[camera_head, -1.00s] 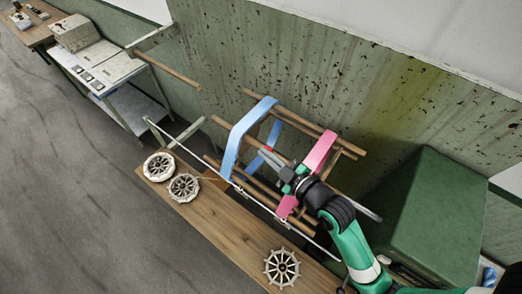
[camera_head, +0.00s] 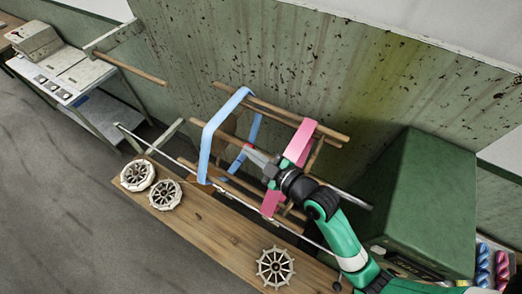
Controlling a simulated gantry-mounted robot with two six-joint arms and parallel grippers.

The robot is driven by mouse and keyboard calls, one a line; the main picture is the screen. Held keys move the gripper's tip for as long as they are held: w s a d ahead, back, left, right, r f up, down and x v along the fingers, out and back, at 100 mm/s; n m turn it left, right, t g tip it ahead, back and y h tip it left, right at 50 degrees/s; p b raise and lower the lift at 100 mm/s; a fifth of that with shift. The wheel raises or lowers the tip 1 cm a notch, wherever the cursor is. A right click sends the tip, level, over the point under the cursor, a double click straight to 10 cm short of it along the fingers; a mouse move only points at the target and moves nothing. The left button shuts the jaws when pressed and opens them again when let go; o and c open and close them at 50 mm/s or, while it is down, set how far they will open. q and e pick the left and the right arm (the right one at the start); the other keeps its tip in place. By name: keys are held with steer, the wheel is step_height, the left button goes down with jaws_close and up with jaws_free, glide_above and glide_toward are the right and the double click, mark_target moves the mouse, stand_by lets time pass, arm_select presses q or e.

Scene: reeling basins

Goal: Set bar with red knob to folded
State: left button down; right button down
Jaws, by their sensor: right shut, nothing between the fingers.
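My right gripper (camera_head: 258,162) is shut and empty. It reaches in from the lower right to the wooden reel frame, between a blue band (camera_head: 219,128) and a pink band (camera_head: 299,144). A small reddish spot shows right at its fingertips. I cannot tell whether it is the red knob or whether the fingers touch it. A long thin pale bar (camera_head: 150,146) runs along the front of the frame. My gripper and forearm hide part of the frame and the pink band. My left gripper is not in view.
A wooden bench (camera_head: 215,224) carries several pale spoked wheels (camera_head: 275,267). A green box (camera_head: 425,190) stands at right, with coloured skeins (camera_head: 483,262) beside it. A table with a grey case (camera_head: 36,37) is at upper left. The floor at lower left is clear.

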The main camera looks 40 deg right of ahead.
steer(key=shift+f, duration=0.3)
step_height(320, 180, up, 5)
steer(key=a+p, duration=0.2)
steer(key=p, duration=0.3)
steer(key=s+b, duration=0.2)
steer(key=s, duration=0.8)
steer(key=shift+r+b, duration=0.35)
steer(key=shift+r, duration=0.1)
